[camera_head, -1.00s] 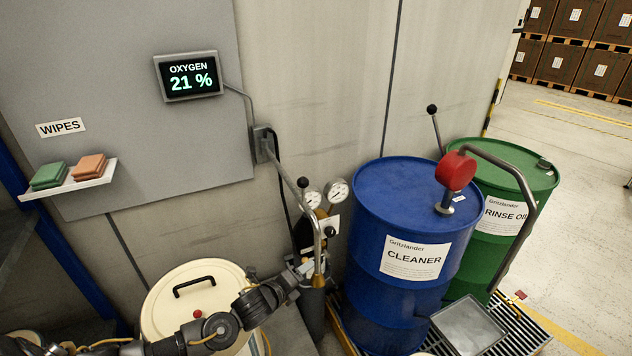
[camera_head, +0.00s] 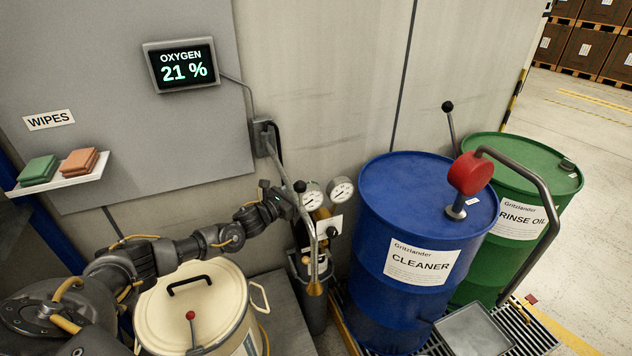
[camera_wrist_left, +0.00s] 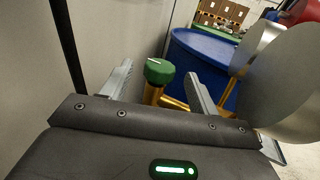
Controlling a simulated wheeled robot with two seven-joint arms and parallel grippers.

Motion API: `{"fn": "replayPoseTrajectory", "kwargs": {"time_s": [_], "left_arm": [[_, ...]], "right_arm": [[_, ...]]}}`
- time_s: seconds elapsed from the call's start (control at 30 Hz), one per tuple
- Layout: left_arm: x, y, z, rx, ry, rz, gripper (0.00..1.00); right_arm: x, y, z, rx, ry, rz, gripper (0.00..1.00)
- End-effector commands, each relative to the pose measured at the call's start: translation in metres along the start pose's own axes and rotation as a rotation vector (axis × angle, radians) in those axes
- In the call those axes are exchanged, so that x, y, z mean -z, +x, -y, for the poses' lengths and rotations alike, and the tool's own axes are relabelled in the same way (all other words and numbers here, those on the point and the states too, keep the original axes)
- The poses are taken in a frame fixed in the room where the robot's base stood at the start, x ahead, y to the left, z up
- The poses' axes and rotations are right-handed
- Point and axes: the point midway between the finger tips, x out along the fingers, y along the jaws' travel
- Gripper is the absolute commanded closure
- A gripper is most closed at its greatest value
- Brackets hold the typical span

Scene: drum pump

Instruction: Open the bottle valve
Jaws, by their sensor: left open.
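The bottle valve shows in the left wrist view as a green round knob (camera_wrist_left: 159,71) with a pale mark, on brass fittings (camera_wrist_left: 170,103). The knob lies between and beyond my open left fingers (camera_wrist_left: 160,88), with no clear contact. In the head view my left gripper (camera_head: 288,199) is beside the gauges at the top of the dark gas bottle (camera_head: 313,307). The green knob is hidden there behind the gripper. My right gripper is not in view.
Two round gauges (camera_head: 341,190) sit close right of my gripper. A metal pipe with a ball-ended lever (camera_head: 299,187) stands in front. A blue CLEANER drum (camera_head: 390,270) is to the right. A cream lidded drum (camera_head: 225,290) stands below my arm. The oxygen display (camera_head: 181,66) reads 21 %.

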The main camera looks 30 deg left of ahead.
Motion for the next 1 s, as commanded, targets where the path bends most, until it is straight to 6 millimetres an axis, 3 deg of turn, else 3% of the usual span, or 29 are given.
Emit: {"fn": "replayPoseTrajectory", "kwargs": {"time_s": [0.1, 0.33, 0.77, 1.0], "left_arm": [[-0.002, 0.025, 0.002, 0.001, -0.002, 0.001, 0.4], [0.0, 0.055, 0.003, 0.003, 0.0, 0.0, 0.4], [0.0, 0.063, 0.003, 0.004, -0.001, -0.001, 0.4], [0.0, 0.063, 0.002, 0.004, -0.001, -0.001, 0.7]], "right_arm": [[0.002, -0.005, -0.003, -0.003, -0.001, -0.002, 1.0], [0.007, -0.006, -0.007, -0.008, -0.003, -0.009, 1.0], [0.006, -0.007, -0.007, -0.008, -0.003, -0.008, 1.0], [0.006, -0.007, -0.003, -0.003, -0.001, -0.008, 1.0]]}}
